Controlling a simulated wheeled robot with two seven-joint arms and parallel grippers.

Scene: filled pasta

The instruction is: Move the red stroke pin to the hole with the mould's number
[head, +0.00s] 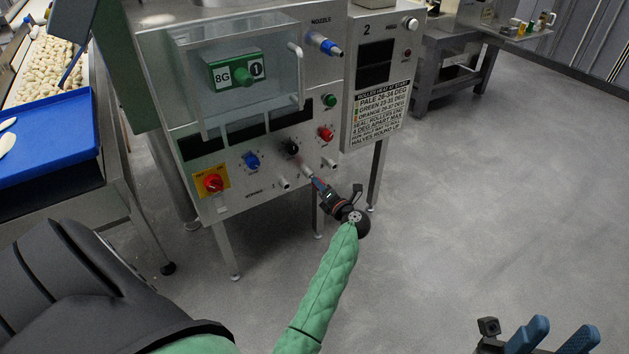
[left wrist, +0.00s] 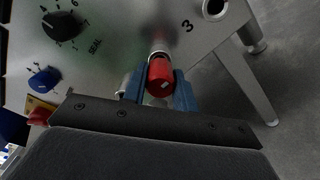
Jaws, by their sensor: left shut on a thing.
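The red stroke pin (left wrist: 160,76) is between the blue fingers of my left gripper (left wrist: 158,90), which is shut on it. Its metal end meets or nearly meets the panel at a middle position; I cannot tell whether it sits in a hole. A hole with a metal collar (left wrist: 215,8), beside the number 3, stands empty to its upper right. In the head view my left gripper (head: 315,181) is at the panel's lower row of collars, covering the pin. The green mould block (head: 236,71) behind the clear cover reads 8G and 1. My right gripper (head: 553,340) is open and empty.
The machine panel carries a red knob (head: 213,183), a blue knob (head: 252,161), a black knob (head: 291,147) and a red button (head: 326,133). A blue tray (head: 45,140) lies at the left. The floor (head: 480,190) at the right is clear.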

